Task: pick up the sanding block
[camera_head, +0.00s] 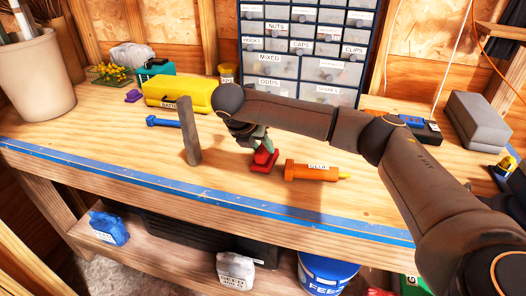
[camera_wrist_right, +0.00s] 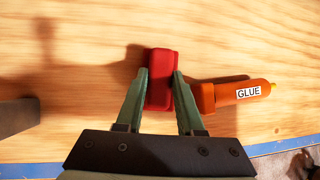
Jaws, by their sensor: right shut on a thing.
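The sanding block, a small red block (camera_head: 263,160), is on the wooden bench near its middle. In the right wrist view the red block (camera_wrist_right: 160,80) sits between the two green fingers of my right gripper (camera_wrist_right: 161,85). The fingers are closed on its two long sides. In the head view my right gripper (camera_head: 258,144) reaches down over the block from above, and the arm hides part of the gripper. I cannot tell whether the block is clear of the bench. My left gripper is not in view.
An orange glue tube (camera_head: 312,172) lies close right of the block. A grey upright bar (camera_head: 190,130) stands to the left, with a blue bolt-like item (camera_head: 163,122) beyond it. A yellow box (camera_head: 180,93) and a drawer cabinet (camera_head: 300,70) are behind.

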